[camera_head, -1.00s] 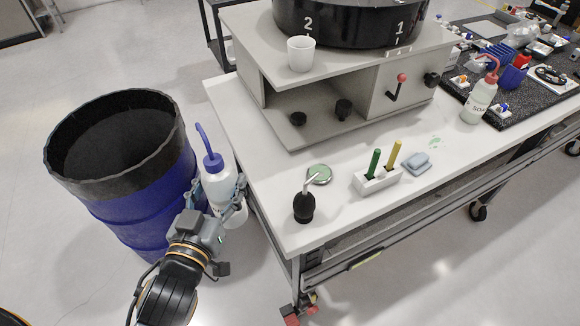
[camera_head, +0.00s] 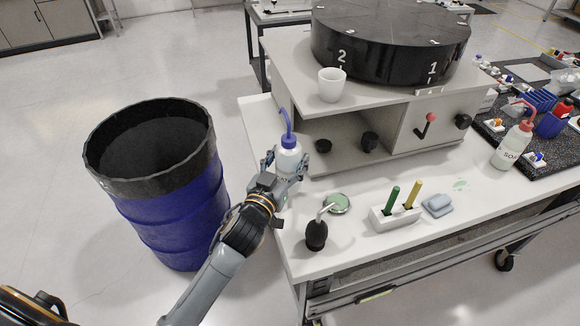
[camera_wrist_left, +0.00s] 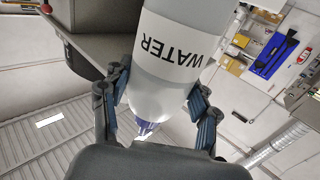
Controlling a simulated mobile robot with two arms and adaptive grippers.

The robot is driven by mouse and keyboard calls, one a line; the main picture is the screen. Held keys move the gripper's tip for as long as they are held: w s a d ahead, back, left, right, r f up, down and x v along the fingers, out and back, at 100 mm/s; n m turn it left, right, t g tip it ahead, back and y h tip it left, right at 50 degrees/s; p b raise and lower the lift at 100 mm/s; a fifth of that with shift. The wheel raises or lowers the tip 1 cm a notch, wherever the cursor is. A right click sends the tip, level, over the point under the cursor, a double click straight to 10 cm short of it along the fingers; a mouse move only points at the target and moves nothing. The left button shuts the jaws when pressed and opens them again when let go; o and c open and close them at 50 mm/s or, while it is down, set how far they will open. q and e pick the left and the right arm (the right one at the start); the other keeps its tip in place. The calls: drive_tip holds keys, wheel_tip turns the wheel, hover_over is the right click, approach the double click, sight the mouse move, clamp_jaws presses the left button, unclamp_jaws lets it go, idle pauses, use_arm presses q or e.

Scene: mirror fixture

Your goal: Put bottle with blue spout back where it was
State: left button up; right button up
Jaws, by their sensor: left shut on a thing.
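The bottle with blue spout (camera_head: 288,150) is white with a bent blue spout. It stands about upright over the left part of the white table (camera_head: 355,258), beside the grey fixture. My left gripper (camera_head: 284,172) is shut on its body. In the left wrist view the bottle (camera_wrist_left: 168,55) shows a "WATER" label between the two fingers of the gripper (camera_wrist_left: 158,110). The gripper hides the bottle's base in the head view, so I cannot tell whether it touches the table. My right gripper is not in view.
A white cup (camera_head: 331,85) is on the fixture shelf. A blue barrel (camera_head: 175,220) stands left. A red-spout bottle (camera_head: 513,146) is at right.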

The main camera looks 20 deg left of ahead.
use_arm(q)
drive_tip(key=shift+w+f, duration=0.5)
drive_tip(key=f, duration=0.3)
drive_tip(key=shift+w+p, duration=0.25)
drive_tip(key=shift+p, duration=0.05)
drive_tip(key=shift+f, duration=0.5)
drive_tip(key=o, duration=0.7)
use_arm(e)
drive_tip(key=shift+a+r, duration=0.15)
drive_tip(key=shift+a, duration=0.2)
use_arm(q)
drive_tip(key=shift+r, duration=0.1)
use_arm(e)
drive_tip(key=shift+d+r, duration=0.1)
